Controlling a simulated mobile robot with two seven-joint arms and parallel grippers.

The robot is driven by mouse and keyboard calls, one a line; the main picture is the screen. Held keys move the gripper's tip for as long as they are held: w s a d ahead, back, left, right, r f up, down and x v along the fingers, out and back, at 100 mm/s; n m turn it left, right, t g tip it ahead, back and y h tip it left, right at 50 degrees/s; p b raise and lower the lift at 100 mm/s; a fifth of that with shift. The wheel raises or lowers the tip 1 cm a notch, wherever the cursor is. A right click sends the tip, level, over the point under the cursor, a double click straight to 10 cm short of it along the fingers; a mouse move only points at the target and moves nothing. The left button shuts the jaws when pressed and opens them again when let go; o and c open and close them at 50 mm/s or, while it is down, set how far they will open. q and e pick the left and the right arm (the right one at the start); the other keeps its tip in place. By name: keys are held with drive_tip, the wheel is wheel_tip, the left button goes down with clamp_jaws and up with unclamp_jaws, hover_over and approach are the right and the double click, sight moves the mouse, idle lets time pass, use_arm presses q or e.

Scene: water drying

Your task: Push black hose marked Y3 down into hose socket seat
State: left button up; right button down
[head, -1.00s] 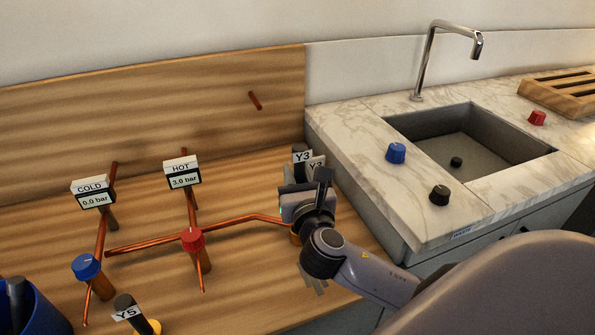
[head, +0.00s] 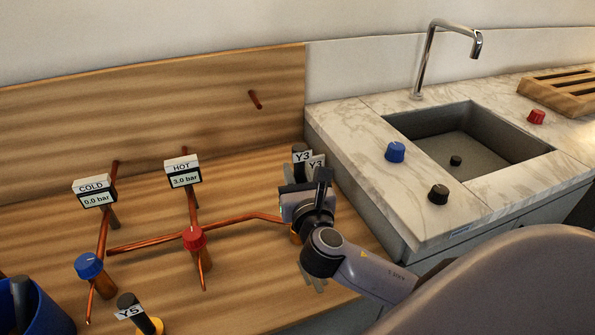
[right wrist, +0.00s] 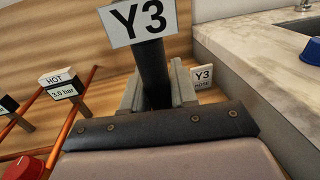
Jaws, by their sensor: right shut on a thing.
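The black hose marked Y3 (right wrist: 154,72) stands upright in the right wrist view, with its white Y3 label near the top. My right gripper (right wrist: 158,92) has its fingers on both sides of the hose and is shut on it. In the head view the hose's label (head: 302,156) shows just above my right gripper (head: 303,187), which hides most of the hose. A second Y3 tag (right wrist: 203,77) stands behind it to the right. The socket seat is hidden behind my gripper; only a bit of orange (head: 295,237) shows below. My left gripper is not in view.
Copper pipes with a blue valve (head: 88,266), a red valve (head: 194,238) and COLD and HOT gauges stand to the left. A hose marked Y5 (head: 128,309) and a blue bucket (head: 45,310) are at the front left. The marble sink counter (head: 365,120) borders the right side.

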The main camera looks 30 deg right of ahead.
drive_tip(key=shift+p, duration=0.35)
idle(0.4)
drive_tip(key=shift+f+b, duration=3.35)
drive_tip(key=shift+f, duration=1.75)
drive_tip(key=c, duration=0.8)
unclamp_jaws()
drive_tip(key=shift+v, duration=3.6)
